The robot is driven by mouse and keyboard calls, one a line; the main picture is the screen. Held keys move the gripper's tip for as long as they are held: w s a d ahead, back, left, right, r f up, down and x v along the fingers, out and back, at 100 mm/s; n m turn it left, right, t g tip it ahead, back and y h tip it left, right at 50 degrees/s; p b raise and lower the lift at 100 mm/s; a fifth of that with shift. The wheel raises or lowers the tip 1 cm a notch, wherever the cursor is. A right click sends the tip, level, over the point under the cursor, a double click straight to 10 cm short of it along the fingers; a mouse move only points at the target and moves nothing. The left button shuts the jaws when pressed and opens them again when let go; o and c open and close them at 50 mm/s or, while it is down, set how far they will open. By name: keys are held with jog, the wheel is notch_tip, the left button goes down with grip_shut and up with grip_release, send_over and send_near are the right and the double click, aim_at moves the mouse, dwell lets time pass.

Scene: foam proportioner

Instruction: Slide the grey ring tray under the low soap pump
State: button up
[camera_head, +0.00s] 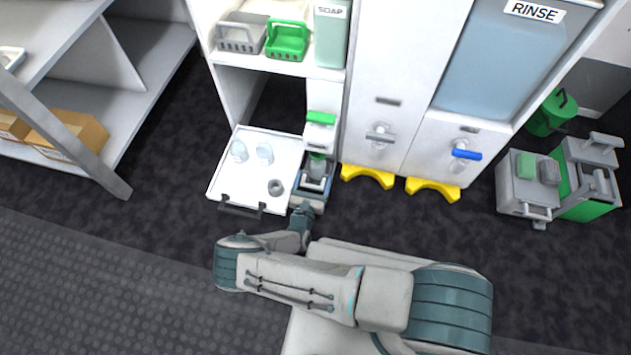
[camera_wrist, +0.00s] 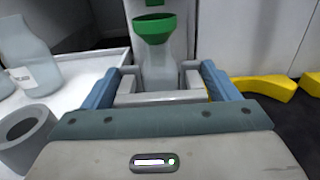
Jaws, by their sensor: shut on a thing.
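My gripper (camera_head: 313,186) is low in front of the white cabinet. In the wrist view its two blue fingers (camera_wrist: 162,88) are shut on a light grey tray (camera_wrist: 160,98), at its two sides. A clear bottle with a green funnel mouth (camera_wrist: 154,28) stands upright in the tray. The low soap pump (camera_head: 320,136) has a green top and sits on the cabinet front, just beyond the gripper. In the wrist view its green outlet (camera_wrist: 154,3) appears right above the funnel, with a small gap. The tray's underside and far edge are hidden.
A pulled-out white drawer (camera_head: 226,185) close on the left holds two clear bottles and a grey ring (camera_head: 275,187). Yellow floor brackets (camera_head: 367,176) stand close on the right. A grey caddy (camera_head: 525,194) stands further right. Dark floor in front is clear.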

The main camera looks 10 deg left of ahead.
jog(key=shift+w+a, duration=0.1)
jog(key=shift+w, duration=0.1)
jog(key=o, duration=1.2)
jog(key=shift+w, duration=0.15)
jog(key=s+p, duration=0.2)
jog(key=s, duration=1.2)
